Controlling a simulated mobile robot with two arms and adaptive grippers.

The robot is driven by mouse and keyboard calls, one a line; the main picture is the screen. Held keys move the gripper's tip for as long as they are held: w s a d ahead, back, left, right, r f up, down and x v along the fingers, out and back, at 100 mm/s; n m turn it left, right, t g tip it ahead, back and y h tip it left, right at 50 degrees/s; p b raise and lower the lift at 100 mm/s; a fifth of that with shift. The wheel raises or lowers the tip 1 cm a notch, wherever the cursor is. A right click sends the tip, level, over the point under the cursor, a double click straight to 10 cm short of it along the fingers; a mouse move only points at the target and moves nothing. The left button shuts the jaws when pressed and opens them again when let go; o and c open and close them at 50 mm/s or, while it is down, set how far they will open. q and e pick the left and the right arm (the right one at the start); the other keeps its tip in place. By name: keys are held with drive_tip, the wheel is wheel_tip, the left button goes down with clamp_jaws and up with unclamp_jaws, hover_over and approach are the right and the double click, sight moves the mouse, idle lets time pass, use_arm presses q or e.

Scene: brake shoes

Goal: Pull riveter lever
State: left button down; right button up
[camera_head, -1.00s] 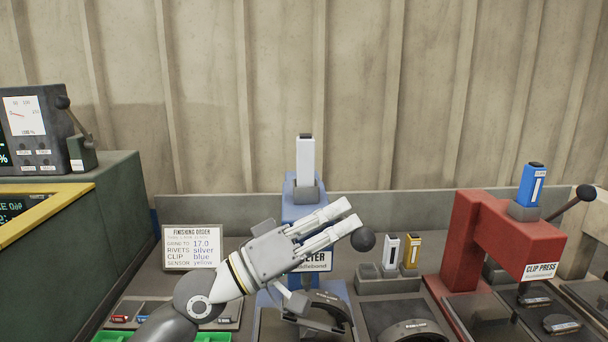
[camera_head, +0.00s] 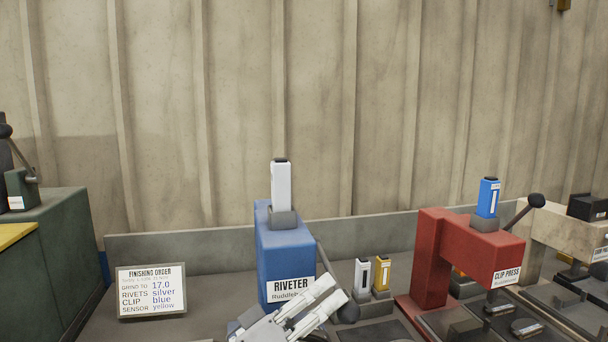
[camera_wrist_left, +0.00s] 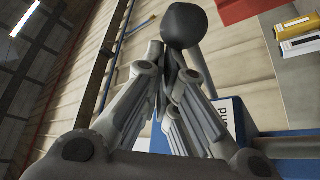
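The blue riveter (camera_head: 283,248) stands upright at mid-bench with a white cartridge (camera_head: 281,185) on top. Its lever slopes down the right side to a dark round knob (camera_head: 348,313), below the level of the RIVETER label. My left gripper (camera_head: 333,291) comes in from the bottom, its fingers close together right beside the knob. In the left wrist view the fingertips (camera_wrist_left: 172,62) converge just short of the knob (camera_wrist_left: 184,25). Whether the lever rod sits between the fingers or against them is hidden. My right gripper is not in view.
A finishing order sign (camera_head: 151,291) stands left of the riveter. White (camera_head: 363,272) and yellow (camera_head: 381,273) cartridges stand to its right. Further right is the red clip press (camera_head: 433,258) with its own lever. A low ledge runs along the back.

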use_arm(q)
drive_tip(key=shift+s+d+f, duration=0.15)
drive_tip(key=shift+d+f, duration=0.05)
drive_tip(key=shift+f, duration=0.25)
drive_tip(key=r+v, duration=0.1)
drive_tip(key=v, duration=1.1)
drive_tip(key=shift+a, duration=0.25)
idle(0.7)
